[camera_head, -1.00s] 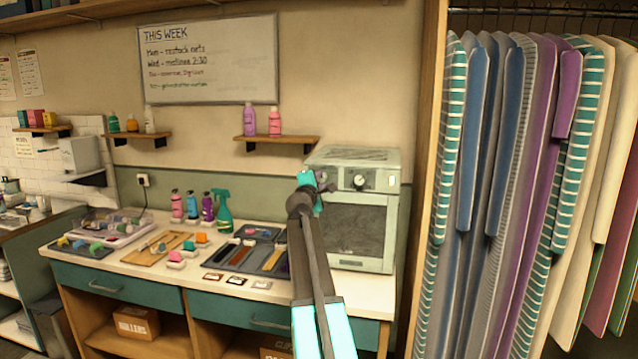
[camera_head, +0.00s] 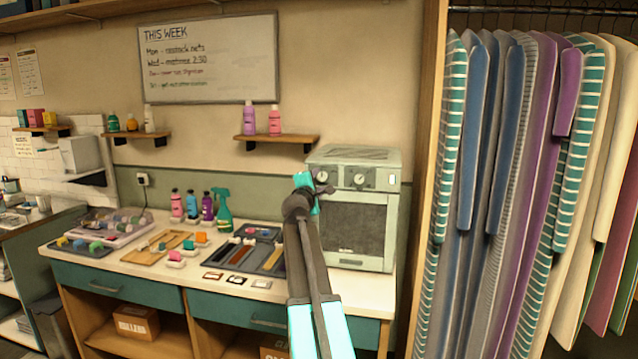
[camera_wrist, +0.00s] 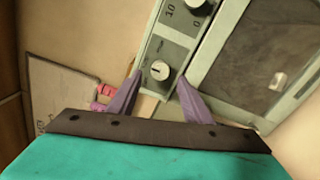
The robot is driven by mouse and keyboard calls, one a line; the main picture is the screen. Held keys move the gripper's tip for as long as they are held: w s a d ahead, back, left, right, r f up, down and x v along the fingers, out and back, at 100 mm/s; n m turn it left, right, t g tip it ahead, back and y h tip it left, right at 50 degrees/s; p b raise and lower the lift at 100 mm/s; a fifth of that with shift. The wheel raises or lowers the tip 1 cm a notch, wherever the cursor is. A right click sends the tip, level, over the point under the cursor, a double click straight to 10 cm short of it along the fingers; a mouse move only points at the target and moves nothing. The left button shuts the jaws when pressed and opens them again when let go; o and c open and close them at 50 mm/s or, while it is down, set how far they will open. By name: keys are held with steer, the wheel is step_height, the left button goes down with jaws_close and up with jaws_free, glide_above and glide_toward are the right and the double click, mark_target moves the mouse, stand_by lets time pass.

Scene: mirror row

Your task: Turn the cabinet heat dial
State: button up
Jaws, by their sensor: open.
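The cabinet (camera_head: 352,232) is a pale green box with a dark front window, standing at the right end of the counter. Its top panel has a left dial (camera_head: 322,176) and a right dial (camera_head: 360,180); I cannot read which is heat. My gripper (camera_head: 326,188) is in front of the left dial. In the wrist view my gripper (camera_wrist: 160,78) is open, its purple fingers either side of a round pale dial (camera_wrist: 160,70) with a marker slot. I cannot tell whether they touch it. A second dial (camera_wrist: 196,3), with numbers beside it, is cut off at the top edge.
The white counter (camera_head: 140,270) carries trays, bottles and tools left of the cabinet. A wall shelf (camera_head: 277,139) with two bottles is above and to the left. Hanging garments (camera_head: 510,180) fill the right side behind a wooden upright (camera_head: 428,180).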

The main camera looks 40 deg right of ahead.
steer(key=b+v, duration=0.1)
steer(key=v, duration=0.9)
steer(key=shift+s+a, duration=0.15)
steer(key=shift+s, duration=0.05)
stand_by(0.5)
